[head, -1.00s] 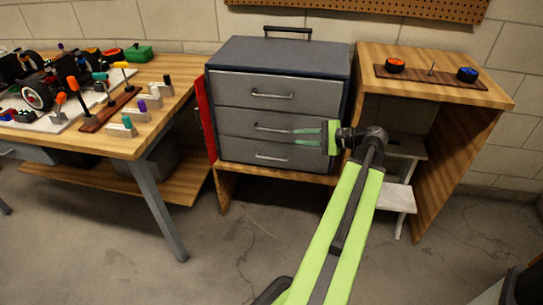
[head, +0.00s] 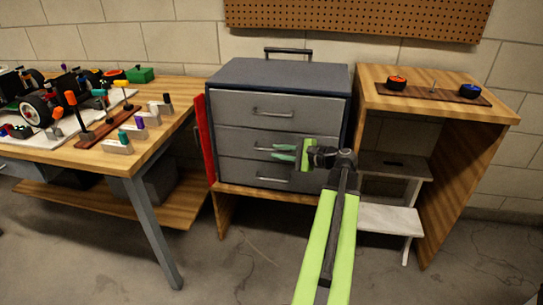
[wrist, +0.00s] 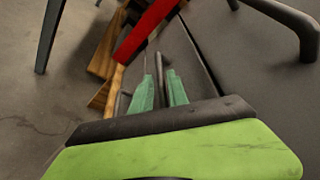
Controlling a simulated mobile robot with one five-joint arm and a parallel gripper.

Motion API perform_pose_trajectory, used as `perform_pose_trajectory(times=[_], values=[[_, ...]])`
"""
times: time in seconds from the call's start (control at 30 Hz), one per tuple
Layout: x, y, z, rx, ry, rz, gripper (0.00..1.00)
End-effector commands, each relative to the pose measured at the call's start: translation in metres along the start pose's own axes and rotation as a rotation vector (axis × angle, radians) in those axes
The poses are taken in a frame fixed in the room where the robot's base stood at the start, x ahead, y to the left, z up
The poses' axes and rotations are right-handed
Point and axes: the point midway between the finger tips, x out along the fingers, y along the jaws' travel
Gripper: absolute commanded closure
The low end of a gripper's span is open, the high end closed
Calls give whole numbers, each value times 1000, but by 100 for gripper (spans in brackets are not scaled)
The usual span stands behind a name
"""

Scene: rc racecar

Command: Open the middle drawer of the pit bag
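The pit bag (head: 300,75) is a dark grey box with three light grey drawers, standing on a wooden bench. Its middle drawer (head: 235,142) looks closed, level with the drawers above and below. The middle drawer's handle (head: 263,148) is a thin metal bar, its right part hidden behind my fingers. My gripper (head: 284,152) is in front of this handle, its green fingers one above the other with a small gap.
A red panel (head: 205,140) stands at the pit bag's left side. A wooden table (head: 150,150) with a car and tools is at left. A wooden shelf unit (head: 450,160) with a step stool (head: 395,215) is at right. The floor in front is clear.

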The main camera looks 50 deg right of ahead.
Motion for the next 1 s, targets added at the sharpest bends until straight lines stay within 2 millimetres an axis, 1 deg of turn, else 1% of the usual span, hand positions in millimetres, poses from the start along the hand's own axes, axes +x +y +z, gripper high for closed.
perform_pose_trajectory(times=[0.03, 0.1, 0.23, 0.5, 0.53, 0.67, 1.0], values=[[10, 2, -1, 0, -3, 2, 80], [19, 1, -1, 0, -1, 1, 80], [28, 0, 0, 0, -1, 1, 80], [29, 0, 0, 0, 1, 0, 80], [29, 0, 0, 0, 1, 0, 83], [29, 0, 0, 0, 1, 0, 100], [28, 0, -1, 0, 2, 0, 100]])
